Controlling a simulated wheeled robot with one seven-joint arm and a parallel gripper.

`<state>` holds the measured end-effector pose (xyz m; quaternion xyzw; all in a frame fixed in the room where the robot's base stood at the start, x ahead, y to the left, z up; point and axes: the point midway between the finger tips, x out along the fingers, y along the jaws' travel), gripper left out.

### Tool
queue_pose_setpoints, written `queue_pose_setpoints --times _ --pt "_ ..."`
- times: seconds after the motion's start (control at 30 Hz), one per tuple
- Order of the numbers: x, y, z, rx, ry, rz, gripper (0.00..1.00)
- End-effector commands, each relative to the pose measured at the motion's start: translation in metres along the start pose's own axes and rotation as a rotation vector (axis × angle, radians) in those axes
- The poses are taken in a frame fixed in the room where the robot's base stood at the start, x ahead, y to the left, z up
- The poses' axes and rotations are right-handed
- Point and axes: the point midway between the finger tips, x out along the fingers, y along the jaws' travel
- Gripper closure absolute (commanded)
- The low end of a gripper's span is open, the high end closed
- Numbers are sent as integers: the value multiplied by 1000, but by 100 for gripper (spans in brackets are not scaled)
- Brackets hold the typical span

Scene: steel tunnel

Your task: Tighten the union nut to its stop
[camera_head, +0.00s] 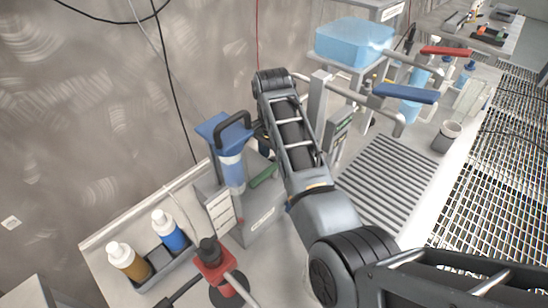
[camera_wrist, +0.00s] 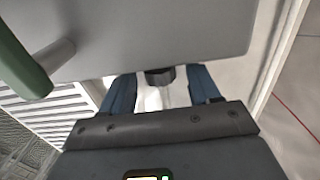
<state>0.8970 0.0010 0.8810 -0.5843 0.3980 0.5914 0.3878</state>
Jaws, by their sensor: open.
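In the wrist view the two blue fingers of my gripper (camera_wrist: 162,92) stand apart. Between and just beyond their tips is a small dark faceted piece (camera_wrist: 160,76), under the edge of a large grey housing. It may be the union nut, but I cannot be sure. A pale upright part shows between the fingers below it. I cannot tell whether either finger touches anything. In the head view my arm's links hide the gripper and whatever is at its tips, so the nut cannot be picked out there.
A green handle (camera_wrist: 22,70) juts in at left in the wrist view. In the head view, a blue-topped filter (camera_head: 231,165) and grey box (camera_head: 262,214) stand close left of my arm. Bottles in a tray (camera_head: 160,262) and a red valve (camera_head: 214,262) are nearer. A ribbed drainboard (camera_head: 385,182) lies right.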

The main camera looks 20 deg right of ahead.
Motion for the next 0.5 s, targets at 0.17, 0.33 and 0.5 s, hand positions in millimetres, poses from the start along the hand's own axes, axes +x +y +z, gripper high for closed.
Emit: queue_pose_setpoints --times 0.17,0.33,0.5 --pt "-25 -1 0 0 2 -4 39" --pt "-54 -1 0 1 1 -4 39" --pt "-70 0 0 1 1 -1 39"
